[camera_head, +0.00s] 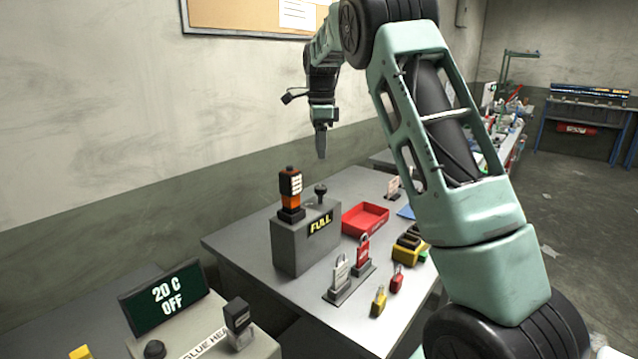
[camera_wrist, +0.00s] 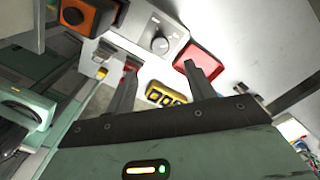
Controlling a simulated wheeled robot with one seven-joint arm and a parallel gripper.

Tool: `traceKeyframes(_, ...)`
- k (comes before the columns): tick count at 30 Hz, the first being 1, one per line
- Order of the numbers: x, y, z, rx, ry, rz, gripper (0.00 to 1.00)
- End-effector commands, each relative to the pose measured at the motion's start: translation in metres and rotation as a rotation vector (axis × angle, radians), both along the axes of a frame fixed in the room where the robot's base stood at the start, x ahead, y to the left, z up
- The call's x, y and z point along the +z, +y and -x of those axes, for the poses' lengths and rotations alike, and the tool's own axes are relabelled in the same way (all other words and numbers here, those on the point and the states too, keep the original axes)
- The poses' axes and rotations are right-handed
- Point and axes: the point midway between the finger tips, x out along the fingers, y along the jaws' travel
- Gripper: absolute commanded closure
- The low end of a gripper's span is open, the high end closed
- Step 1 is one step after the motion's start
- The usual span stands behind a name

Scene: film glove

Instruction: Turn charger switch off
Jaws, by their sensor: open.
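The charger (camera_head: 295,247) is a grey box on the table, with a yellow "FULL" sign on its face. An orange and black handheld device (camera_head: 290,188) stands upright on its top left; its orange part shows in the wrist view (camera_wrist: 88,14). The black switch (camera_head: 320,192) is on the top right of the box; a round knob shows there in the wrist view (camera_wrist: 160,45). Which way the switch is set I cannot tell. My gripper (camera_head: 321,155) is open and empty, above the charger and apart from it. Its two fingers also show in the wrist view (camera_wrist: 160,67).
A red tray (camera_head: 345,219) lies right of the charger. A "20 C OFF" display (camera_head: 165,300) and a "GLUE HEA..." box (camera_head: 262,346) are front left. The wall is behind.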

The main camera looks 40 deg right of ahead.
Motion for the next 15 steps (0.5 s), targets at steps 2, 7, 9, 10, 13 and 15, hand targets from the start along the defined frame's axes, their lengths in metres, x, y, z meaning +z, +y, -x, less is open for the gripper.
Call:
traceKeyframes(2,-0.017,0.001,0.001,0.001,0.004,-0.003,0.46)
traceKeyframes(7,-0.052,0.000,0.001,0.000,0.005,-0.002,0.46)
traceKeyframes(9,-0.065,0.000,0.001,0.000,0.003,-0.001,0.46)
traceKeyframes(10,-0.070,0.000,0.001,0.000,0.004,-0.002,0.46)
traceKeyframes(13,-0.086,0.000,0.001,0.001,0.002,-0.002,0.46)
traceKeyframes(15,-0.094,0.000,0.001,0.001,0.002,-0.001,0.46)
